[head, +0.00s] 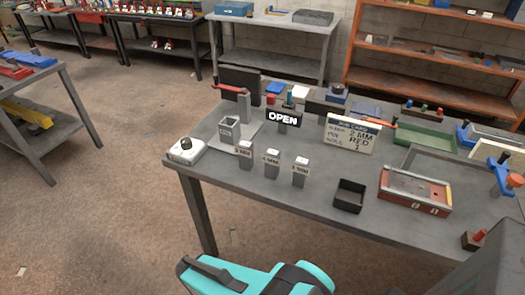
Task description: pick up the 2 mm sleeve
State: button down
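Three small grey upright blocks with white labels stand in a row near the front of the bench: a left block (245,155), a middle block (271,163) and a right block (300,172). They may be sleeve holders. Their label print is too small to read surely, so I cannot tell which is the 2 mm one, and no separate sleeve can be made out. My gripper is not clearly in view; only teal and dark parts of mine show at the bottom edge.
Bare bench top lies before the blocks.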

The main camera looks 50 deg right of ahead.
aim_at(244, 150)
jog(key=u, duration=0.55)
jog(key=k, duration=0.1)
jog(key=z, duration=1.9)
jog(key=k, duration=0.95)
jog(key=u, duration=0.15)
jog(key=i, duration=0.9)
jog(key=z, duration=0.05)
